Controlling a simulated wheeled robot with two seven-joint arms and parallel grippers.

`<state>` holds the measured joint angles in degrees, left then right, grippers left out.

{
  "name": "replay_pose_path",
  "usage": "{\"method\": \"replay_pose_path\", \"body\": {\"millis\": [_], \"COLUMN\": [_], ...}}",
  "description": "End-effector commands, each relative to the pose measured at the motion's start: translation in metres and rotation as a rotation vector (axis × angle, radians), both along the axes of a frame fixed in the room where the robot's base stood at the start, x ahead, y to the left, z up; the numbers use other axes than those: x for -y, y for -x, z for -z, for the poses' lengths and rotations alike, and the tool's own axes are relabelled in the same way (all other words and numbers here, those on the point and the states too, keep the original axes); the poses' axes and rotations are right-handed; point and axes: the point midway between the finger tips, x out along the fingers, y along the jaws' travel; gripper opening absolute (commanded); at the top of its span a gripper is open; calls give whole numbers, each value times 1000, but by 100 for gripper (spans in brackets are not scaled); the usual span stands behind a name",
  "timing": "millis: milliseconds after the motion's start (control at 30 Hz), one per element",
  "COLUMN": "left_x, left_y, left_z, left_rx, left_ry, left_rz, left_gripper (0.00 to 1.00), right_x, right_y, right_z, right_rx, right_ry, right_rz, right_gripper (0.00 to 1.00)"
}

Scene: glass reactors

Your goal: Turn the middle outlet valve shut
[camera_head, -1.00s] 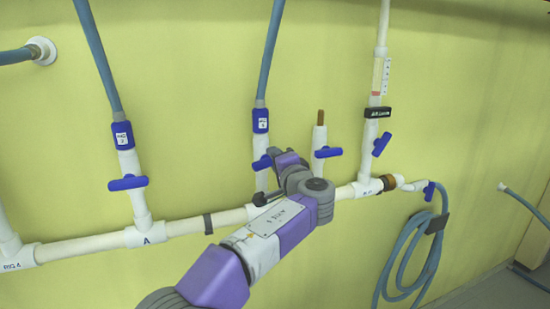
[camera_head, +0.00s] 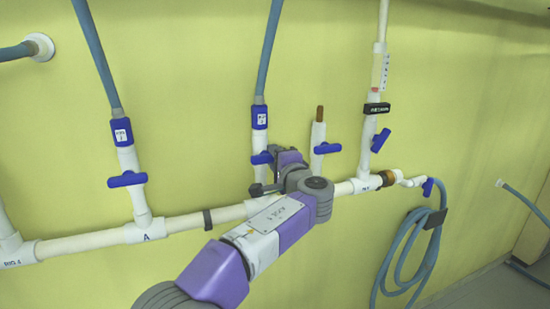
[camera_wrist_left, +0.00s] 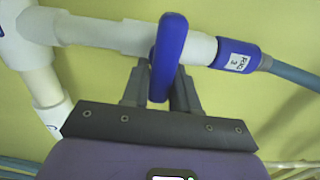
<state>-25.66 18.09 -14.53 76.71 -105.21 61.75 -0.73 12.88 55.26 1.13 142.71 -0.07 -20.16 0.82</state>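The middle outlet valve has a blue handle (camera_head: 261,158) on a white upright pipe below a blue hose joint (camera_head: 260,116). The handle lies crosswise to its pipe and is partly hidden by my left gripper. My left gripper (camera_head: 264,172) is at this valve, with its dark fingers apart. In the left wrist view the blue handle (camera_wrist_left: 167,50) reaches between the two fingers (camera_wrist_left: 160,82). A small gap shows at the left finger; contact at the right finger is unclear. My right gripper is not in view.
A left valve (camera_head: 127,180) and another valve (camera_head: 327,148) have crosswise blue handles. A right valve handle (camera_head: 380,140) is slanted. A white horizontal pipe (camera_head: 85,241) runs below. A coiled blue hose (camera_head: 405,250) hangs at the right.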

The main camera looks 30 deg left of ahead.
Motion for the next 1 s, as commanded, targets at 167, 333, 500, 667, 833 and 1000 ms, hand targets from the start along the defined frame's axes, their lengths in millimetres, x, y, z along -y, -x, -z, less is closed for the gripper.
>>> {"method": "replay_pose_path", "body": {"millis": [167, 333, 500, 667, 833, 1000], "left_x": [0, 0, 6, 26, 46, 57], "left_y": [0, 0, 4, 21, 38, 48], "left_z": [1, 1, 1, 1, 1, 1], "left_rx": [-4, -2, -1, 0, -1, -2], "left_ry": [-2, -1, 1, 0, -1, -1], "left_rz": [1, 0, 2, 4, 3, 1], "left_gripper": [49, 49, 49, 49, 49, 49], "right_x": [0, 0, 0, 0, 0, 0], "right_y": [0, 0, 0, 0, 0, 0], "right_z": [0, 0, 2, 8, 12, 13], "right_rx": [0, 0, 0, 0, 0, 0], "right_ry": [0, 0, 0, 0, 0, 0], "right_rz": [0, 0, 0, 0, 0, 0], "right_gripper": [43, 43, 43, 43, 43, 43]}}
